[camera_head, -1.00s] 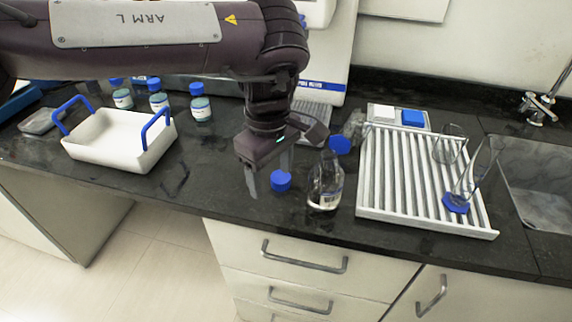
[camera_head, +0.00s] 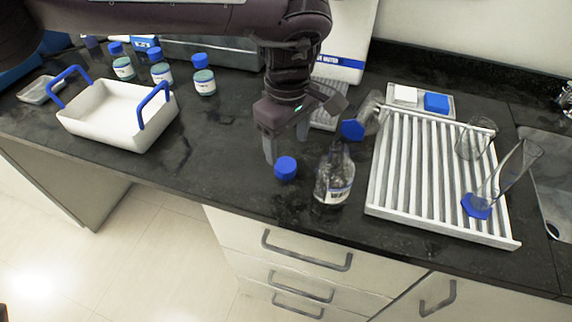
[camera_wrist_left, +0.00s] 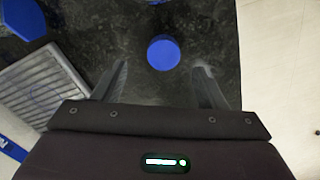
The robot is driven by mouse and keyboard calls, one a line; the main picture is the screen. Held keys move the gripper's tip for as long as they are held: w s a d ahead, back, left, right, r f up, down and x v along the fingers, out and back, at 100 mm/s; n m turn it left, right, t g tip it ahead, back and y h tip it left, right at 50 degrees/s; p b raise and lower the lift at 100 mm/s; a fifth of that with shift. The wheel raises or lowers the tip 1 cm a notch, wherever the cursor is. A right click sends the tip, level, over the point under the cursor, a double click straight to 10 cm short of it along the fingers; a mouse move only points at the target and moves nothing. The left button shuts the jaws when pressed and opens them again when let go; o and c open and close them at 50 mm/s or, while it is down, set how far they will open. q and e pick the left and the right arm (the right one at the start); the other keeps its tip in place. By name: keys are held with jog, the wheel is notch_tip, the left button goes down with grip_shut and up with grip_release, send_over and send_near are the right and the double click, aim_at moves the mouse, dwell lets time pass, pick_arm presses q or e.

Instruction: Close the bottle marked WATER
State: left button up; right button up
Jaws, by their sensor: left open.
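The clear glass bottle (camera_head: 335,178) stands upright on the dark counter with its neck uncovered; its white label is partly legible as starting with "WA". A blue cap (camera_head: 285,168) lies on the counter just left of the bottle. My left gripper (camera_head: 286,150) points down close behind the cap, open and empty. In the left wrist view the cap (camera_wrist_left: 163,52) sits ahead of the spread fingertips (camera_wrist_left: 160,85), between their lines and apart from them. The bottle does not clearly show in the wrist view. My right gripper is not in view.
A white slatted rack (camera_head: 440,180) with glassware stands right of the bottle. A white tray with blue handles (camera_head: 105,120) and several blue-capped jars (camera_head: 203,82) stand at left. The counter's front edge is close to the bottle.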

aim_at(286, 165)
pick_arm(q)
jog(key=shift+f, duration=0.35)
jog(key=shift+r, duration=0.1)
jog(key=shift+s+a+f+p, duration=0.1)
jog(key=shift+f+p, duration=0.1)
jog(key=shift+f, duration=1.15)
jog(key=shift+s+a+f+p, duration=0.1)
jog(key=shift+f+p, duration=0.05)
jog(key=shift+f, duration=1.15)
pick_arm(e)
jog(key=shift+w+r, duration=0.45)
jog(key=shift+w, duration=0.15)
pick_arm(q)
jog(key=c, duration=1)
jog(key=shift+c, duration=0.2)
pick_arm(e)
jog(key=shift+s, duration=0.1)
pick_arm(q)
jog(key=shift+r, duration=0.1)
